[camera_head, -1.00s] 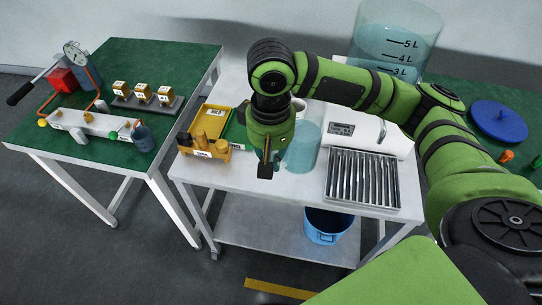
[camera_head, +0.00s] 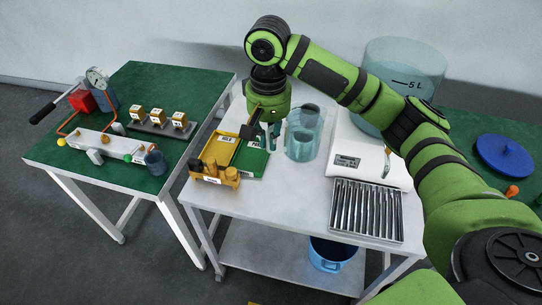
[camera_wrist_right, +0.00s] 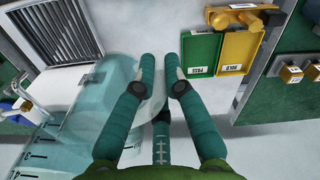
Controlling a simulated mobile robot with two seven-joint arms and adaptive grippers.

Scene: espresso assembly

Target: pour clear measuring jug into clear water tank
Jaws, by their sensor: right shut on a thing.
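The clear measuring jug (camera_head: 304,136) is a blue-tinted see-through vessel, upright over the white table. My right gripper (camera_head: 266,130) is on its left side, shut on it. The exact grip point is hard to make out. In the right wrist view, the teal fingers (camera_wrist_right: 160,82) have a pale see-through shape between and beside them. The clear water tank (camera_head: 408,72) is the large marked cylinder at the back right, partly behind my right arm. It also shows at the lower left of the right wrist view (camera_wrist_right: 40,145). My left gripper is out of view.
A white scale (camera_head: 362,155) and a slatted metal tray (camera_head: 367,210) stand right of the jug. Yellow and green bins (camera_head: 250,161) lie left of it. A blue bucket (camera_head: 331,254) is on the lower shelf. A blue lid (camera_head: 503,155) lies far right.

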